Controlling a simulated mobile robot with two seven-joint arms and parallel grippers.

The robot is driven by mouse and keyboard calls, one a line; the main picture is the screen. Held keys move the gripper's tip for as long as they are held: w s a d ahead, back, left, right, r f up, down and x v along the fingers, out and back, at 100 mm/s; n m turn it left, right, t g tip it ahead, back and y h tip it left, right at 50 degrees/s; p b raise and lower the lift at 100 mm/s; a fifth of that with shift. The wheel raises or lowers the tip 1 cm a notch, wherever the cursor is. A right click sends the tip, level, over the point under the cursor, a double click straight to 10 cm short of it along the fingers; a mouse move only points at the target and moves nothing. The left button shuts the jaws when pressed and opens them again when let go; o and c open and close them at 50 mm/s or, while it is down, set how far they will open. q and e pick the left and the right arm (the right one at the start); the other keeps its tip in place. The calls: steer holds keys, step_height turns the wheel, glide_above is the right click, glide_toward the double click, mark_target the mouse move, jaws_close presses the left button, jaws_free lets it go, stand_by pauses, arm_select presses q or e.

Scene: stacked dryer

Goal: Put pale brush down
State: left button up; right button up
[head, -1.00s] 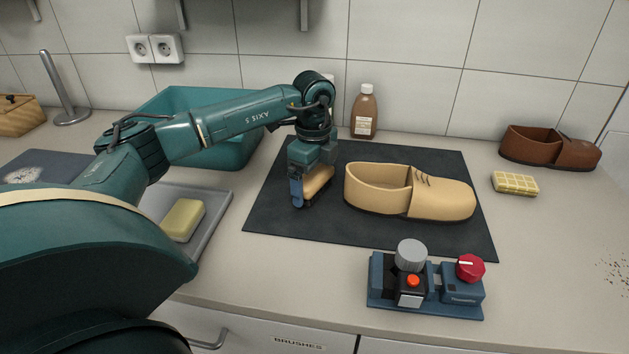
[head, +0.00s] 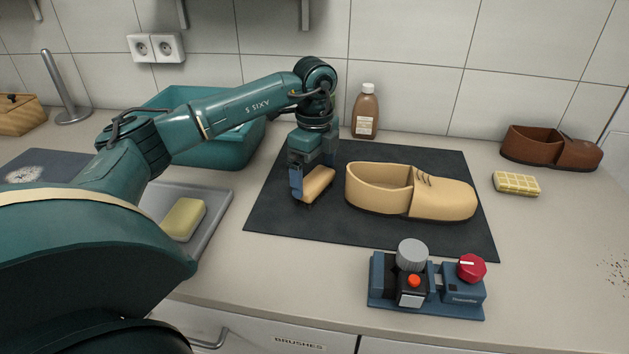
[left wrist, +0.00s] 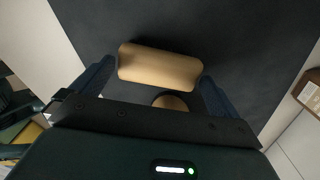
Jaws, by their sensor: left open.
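The pale brush (head: 317,184) is a tan block with a dark underside. It rests on the dark mat (head: 370,243), left of the tan shoe (head: 440,198). My left gripper (head: 310,182) is open just above and around the brush. In the left wrist view the brush (left wrist: 158,65) lies between the two spread fingers of the gripper (left wrist: 155,80), with gaps at its ends. A second rounded tan shape near the palm shows there too. My right gripper is not in view.
A blue device with a red knob (head: 470,267) stands in front of the mat. A grey tray with a yellow block (head: 184,219) lies left. A teal basin (head: 215,150) and a brown bottle (head: 366,112) stand behind. A brown shoe (head: 548,148) and yellow sponge (head: 516,184) are right.

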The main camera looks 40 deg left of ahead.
mark_target(315, 178)
arm_select(q)
step_height(315, 178, up, 9)
steer(key=shift+f, duration=0.1)
stand_by(0.6)
